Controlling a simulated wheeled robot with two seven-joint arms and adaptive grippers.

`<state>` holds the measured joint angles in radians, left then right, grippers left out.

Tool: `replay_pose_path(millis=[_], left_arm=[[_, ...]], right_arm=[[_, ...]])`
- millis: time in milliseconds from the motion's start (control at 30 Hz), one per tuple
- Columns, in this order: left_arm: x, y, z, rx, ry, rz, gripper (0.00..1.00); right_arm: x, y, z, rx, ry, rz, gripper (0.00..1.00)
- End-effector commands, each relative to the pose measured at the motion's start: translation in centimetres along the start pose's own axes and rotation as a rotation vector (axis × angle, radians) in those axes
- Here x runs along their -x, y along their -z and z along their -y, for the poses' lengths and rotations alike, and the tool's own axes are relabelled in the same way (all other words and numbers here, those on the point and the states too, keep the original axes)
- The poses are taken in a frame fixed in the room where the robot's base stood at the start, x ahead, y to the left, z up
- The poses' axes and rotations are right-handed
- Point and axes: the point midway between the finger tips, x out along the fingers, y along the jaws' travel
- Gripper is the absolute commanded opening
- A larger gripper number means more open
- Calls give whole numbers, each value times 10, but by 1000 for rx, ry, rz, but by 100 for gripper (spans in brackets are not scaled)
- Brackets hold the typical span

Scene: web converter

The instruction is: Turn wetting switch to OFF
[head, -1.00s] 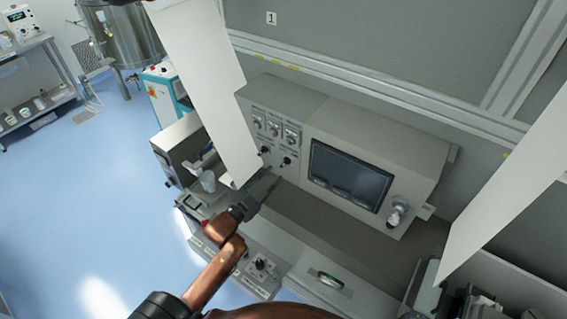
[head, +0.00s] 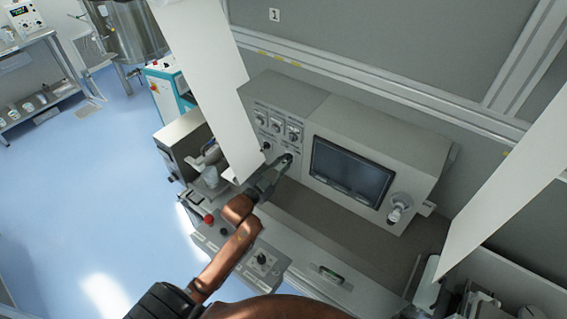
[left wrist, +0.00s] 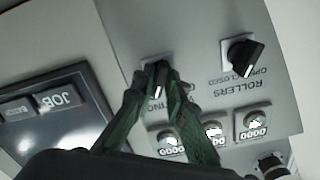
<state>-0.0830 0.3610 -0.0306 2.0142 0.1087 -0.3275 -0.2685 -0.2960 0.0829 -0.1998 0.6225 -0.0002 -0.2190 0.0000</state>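The wetting switch (left wrist: 157,80) is a black rotary knob on the grey panel, under a partly hidden label ending in "TTING". In the head view the same knob (head: 289,157) is the one nearer the screen. My left gripper (left wrist: 156,82) has its two green-dark fingers apart, one on each side of the knob. I cannot tell whether they touch it. In the head view the left gripper (head: 279,168) reaches up to the panel from below. My right gripper is not in view.
The black rollers knob (left wrist: 241,56) sits beside the wetting switch. Several dials (head: 276,125) are above the knobs. A dark touchscreen (head: 350,170) is to the right. White sheets (head: 205,85) hang close to my left arm. A lower control box (head: 240,262) has a red button.

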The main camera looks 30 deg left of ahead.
Motion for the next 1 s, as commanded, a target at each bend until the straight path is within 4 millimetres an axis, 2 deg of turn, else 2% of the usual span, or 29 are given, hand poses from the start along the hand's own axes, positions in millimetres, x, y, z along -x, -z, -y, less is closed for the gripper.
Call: replay_pose_path(millis=[167,567,767,1000], left_arm=[[0,0,0,0,0,0,0],[0,0,0,12,-1,1,0],[0,2,1,78,-1,2,0],[0,3,1,255,-1,2,0]], right_arm=[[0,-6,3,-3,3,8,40],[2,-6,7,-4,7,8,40],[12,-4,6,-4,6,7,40],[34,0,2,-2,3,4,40]])
